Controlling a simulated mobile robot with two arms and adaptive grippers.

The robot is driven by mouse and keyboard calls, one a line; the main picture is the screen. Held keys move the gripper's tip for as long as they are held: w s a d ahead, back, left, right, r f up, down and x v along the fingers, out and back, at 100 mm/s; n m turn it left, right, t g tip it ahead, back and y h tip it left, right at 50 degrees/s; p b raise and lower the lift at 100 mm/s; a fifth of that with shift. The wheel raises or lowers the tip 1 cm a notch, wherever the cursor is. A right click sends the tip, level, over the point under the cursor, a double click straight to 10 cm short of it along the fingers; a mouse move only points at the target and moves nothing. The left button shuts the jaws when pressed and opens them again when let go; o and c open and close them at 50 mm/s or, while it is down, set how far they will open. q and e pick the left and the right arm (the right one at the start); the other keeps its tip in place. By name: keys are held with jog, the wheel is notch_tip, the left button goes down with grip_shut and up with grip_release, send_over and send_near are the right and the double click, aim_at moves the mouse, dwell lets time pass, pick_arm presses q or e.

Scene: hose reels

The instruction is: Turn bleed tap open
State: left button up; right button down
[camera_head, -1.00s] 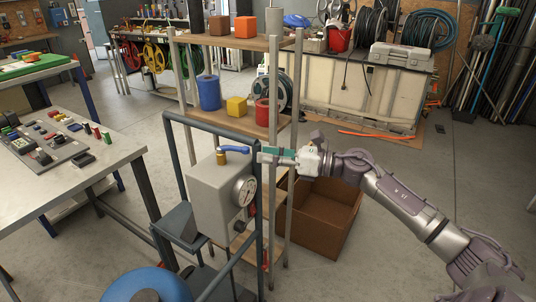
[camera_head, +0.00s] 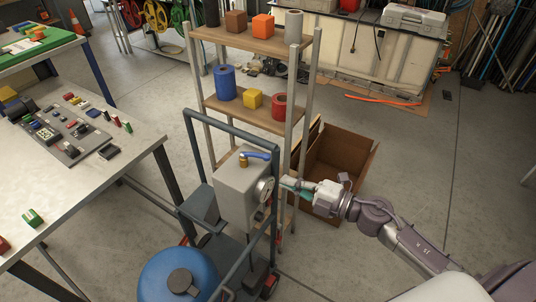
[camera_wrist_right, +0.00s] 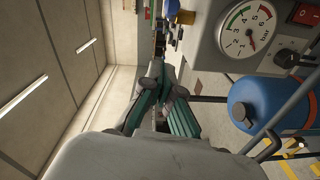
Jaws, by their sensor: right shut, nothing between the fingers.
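The bleed tap is a blue lever (camera_head: 257,155) on a brass body on top of a grey box (camera_head: 237,190). In the head view the lever points right. In the right wrist view only part of its blue handle (camera_wrist_right: 172,9) and its brass body (camera_wrist_right: 186,17) show at the top edge. My right gripper (camera_head: 287,183) is to the right of the box and below the lever, apart from the lever. Its teal-padded fingers (camera_wrist_right: 160,93) are shut and empty. My left gripper is in neither view.
A round gauge (camera_head: 264,190) faces the gripper side; it shows large in the wrist view (camera_wrist_right: 246,30). A dark pipe frame (camera_head: 275,215) surrounds the box, above a blue tank (camera_head: 178,276). A wooden shelf (camera_head: 250,40) and cardboard box (camera_head: 335,160) stand behind. Floor at right is clear.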

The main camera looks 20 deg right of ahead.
aim_at(255, 155)
jog(key=w+a+f+p, duration=0.1)
jog(key=w+a+p, duration=0.1)
jog(key=w, duration=0.7)
jog(key=shift+w+a, duration=0.35)
jog(key=shift+a, duration=0.25)
